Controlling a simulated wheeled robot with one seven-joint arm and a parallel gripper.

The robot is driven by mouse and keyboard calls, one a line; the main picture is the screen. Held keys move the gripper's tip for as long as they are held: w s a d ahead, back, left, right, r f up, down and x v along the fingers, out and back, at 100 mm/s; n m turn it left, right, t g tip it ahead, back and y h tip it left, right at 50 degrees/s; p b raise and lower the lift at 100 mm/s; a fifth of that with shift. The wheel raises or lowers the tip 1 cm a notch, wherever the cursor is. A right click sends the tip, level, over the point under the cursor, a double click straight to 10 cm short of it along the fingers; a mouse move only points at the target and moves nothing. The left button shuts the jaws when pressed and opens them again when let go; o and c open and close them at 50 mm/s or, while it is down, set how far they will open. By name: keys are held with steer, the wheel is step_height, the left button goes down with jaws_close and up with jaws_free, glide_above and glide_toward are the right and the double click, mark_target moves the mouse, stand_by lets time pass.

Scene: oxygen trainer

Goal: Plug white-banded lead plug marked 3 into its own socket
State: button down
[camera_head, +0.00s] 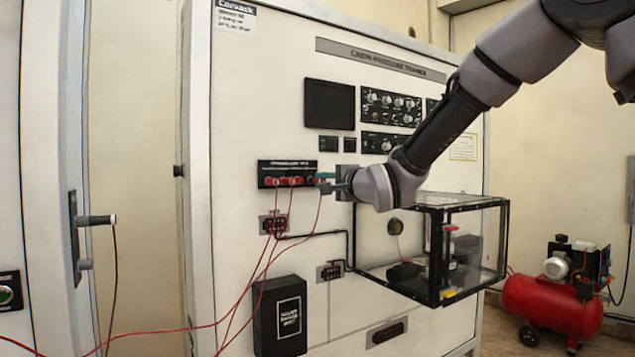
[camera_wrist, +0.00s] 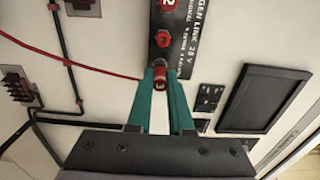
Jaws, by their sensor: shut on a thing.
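My gripper (camera_head: 324,181) is at the right end of the black socket strip (camera_head: 263,171) on the white cabinet. In the wrist view its two teal fingers (camera_wrist: 160,72) are shut on a red plug (camera_wrist: 157,65). A red lead runs from this plug to the left. A red socket (camera_wrist: 163,40) is on the strip just beyond the plug. The plug looks close to the strip, but I cannot tell whether it is in a socket. Two other red plugs (camera_head: 270,181) (camera_head: 292,181) sit in the strip; one shows a 2 (camera_wrist: 167,5).
A clear black-framed box (camera_head: 470,201) juts from the cabinet below my arm. A black box (camera_head: 280,316) and small terminal blocks (camera_head: 273,224) are below the strip. Red leads hang down and cross to the left. A red compressor (camera_head: 553,305) stands at right.

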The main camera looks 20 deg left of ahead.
mark_target(323, 181)
steer(key=shift+v, duration=2.25)
steer(key=s, duration=0.5)
steer(key=shift+s, duration=0.2)
steer(key=shift+d, duration=0.1)
steer(key=shift+x, duration=3.05)
steer(key=shift+x, duration=1.3)
steer(key=c, duration=0.7)
jaws_free()
steer(key=shift+c, duration=0.2)
